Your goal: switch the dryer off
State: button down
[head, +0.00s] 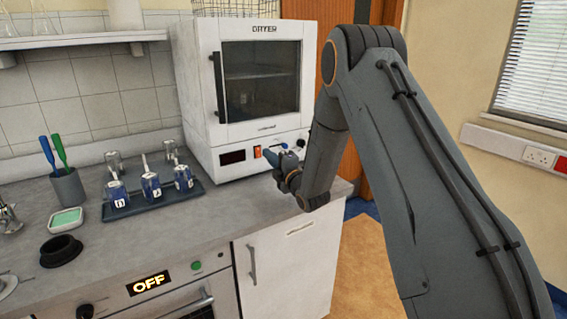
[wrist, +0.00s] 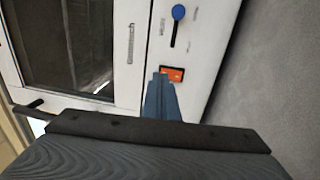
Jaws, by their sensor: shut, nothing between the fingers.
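The white dryer (head: 207,110) stands on the counter with its windowed door closed. Its lower panel has a dark display (head: 232,157), too small to read, and an orange-red rocker switch (head: 257,152). The switch also shows in the wrist view (wrist: 174,73), partly covered at its lower edge by my fingertips. My gripper (head: 269,154) is in front of this panel, just right of the switch in the head view. Its blue fingers (wrist: 161,77) are shut and empty, with tips at the switch's edge. I cannot tell whether they touch it.
A blue knob or slider (wrist: 178,12) is on the same panel. A dark tray (head: 150,207) with several labelled blue containers stands left of the dryer. An appliance display reading OFF (head: 148,283) is below the counter. Bare counter (head: 235,208) lies in front of the dryer.

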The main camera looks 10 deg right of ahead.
jog(key=r+b+v, duration=0.2)
jog(key=b+v, duration=0.1)
jog(key=v, duration=0.7)
jog(key=shift+s+a, duration=0.1)
jog(key=shift+s, duration=0.05)
jog(key=s+d+f+m+g+h, duration=0.1)
jog(key=m, duration=0.1)
jog(key=s+d+f+m+g+h, duration=0.1)
jog(key=s+f+m+g+h, duration=0.1)
jog(key=m, duration=0.1)
jog(key=s+d+f+m+g+h, duration=0.1)
jog(key=m, duration=0.1)
jog(key=shift+s+d+f+m+g+h, duration=0.15)
jog(key=shift+s+f+m+g+h, duration=0.15)
jog(key=shift+f+g, duration=0.1)
jog(key=s+d+f+m+g+h, duration=0.1)
jog(key=s+m+g, duration=0.5)
jog(key=s, duration=1)
jog(key=s+d+f+m+g+h, duration=0.1)
jog(key=s+f+m+g, duration=0.2)
jog(key=s, duration=1.3)
jog(key=m+g, duration=0.3)
jog(key=m, duration=0.2)
jog(key=shift+f+m+h, duration=0.3)
jog(key=shift+f, duration=0.05)
jog(key=shift+s+d, duration=0.1)
